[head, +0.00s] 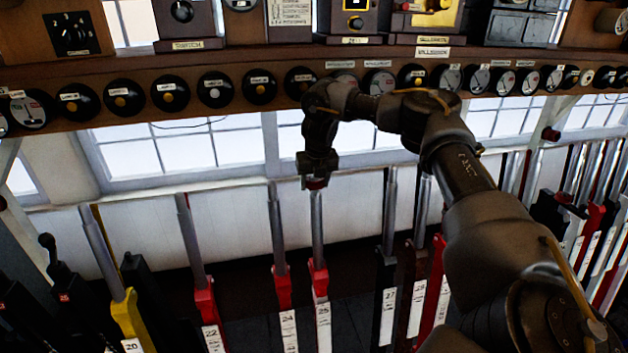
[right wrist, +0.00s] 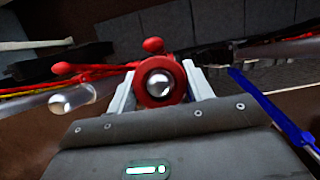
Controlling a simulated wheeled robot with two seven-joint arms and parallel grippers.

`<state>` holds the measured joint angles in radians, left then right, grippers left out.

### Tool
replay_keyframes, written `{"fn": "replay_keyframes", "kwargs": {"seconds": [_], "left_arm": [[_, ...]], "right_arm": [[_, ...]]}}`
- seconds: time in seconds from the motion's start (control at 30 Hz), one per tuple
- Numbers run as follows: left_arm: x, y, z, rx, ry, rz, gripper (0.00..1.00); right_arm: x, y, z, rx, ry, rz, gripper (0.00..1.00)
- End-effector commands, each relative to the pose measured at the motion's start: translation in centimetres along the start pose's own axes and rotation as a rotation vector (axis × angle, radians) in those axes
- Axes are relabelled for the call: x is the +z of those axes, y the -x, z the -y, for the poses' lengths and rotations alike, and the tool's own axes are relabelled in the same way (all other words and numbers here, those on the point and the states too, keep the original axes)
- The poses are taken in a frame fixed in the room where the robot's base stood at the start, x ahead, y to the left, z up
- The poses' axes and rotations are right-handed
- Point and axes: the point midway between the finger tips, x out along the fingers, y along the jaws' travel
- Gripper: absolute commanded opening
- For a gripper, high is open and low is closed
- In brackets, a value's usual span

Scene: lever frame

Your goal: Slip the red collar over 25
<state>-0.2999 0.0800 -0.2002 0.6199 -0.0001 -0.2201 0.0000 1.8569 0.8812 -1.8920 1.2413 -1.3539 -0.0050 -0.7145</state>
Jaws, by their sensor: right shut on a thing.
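My right gripper (head: 315,177) is above the lever marked 25 and points down. It is shut on the red collar (head: 317,185), which sits at the top end of that lever's steel handle (head: 318,228). In the right wrist view the two pale fingers hold the red collar (right wrist: 143,93) from both sides. The round steel tip of a lever (right wrist: 159,84) shows inside the ring's opening, near its middle. I cannot tell whether the tip is through the ring or just below it. Lever 25 has a red lower part with a white number plate (head: 323,318). My left gripper is not in view.
Lever 24 (head: 276,230) stands close on the left, and lever 27 (head: 389,225) stands farther off on the right. A wooden shelf (head: 290,112) with round instruments runs above and behind the levers.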

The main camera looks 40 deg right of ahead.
Motion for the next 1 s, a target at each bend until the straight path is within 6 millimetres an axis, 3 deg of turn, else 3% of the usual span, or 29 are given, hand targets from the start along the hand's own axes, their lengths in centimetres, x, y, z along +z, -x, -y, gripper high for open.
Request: {"fn": "replay_keyframes", "kwargs": {"seconds": [0.57,0.6,0.7,0.77,0.93,1.0], "left_arm": [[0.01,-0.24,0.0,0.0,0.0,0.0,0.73],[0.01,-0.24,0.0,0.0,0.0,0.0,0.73],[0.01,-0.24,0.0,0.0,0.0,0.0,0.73],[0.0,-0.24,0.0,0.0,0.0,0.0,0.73],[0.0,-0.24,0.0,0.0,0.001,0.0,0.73],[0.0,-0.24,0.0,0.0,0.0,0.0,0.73]], "right_arm": [[-0.31,-0.62,-0.01,0.0,0.0,0.0,0.31],[-0.3,-0.62,-0.01,0.0,0.0,0.0,0.56],[-0.3,-0.62,0.0,0.0,0.0,0.0,0.69],[-0.3,-0.62,0.0,0.0,0.0,0.0,0.77],[-0.3,-0.62,0.0,0.0,0.0,0.0,0.77],[-0.32,-0.64,0.01,0.0,0.0,-0.001,0.83]]}}
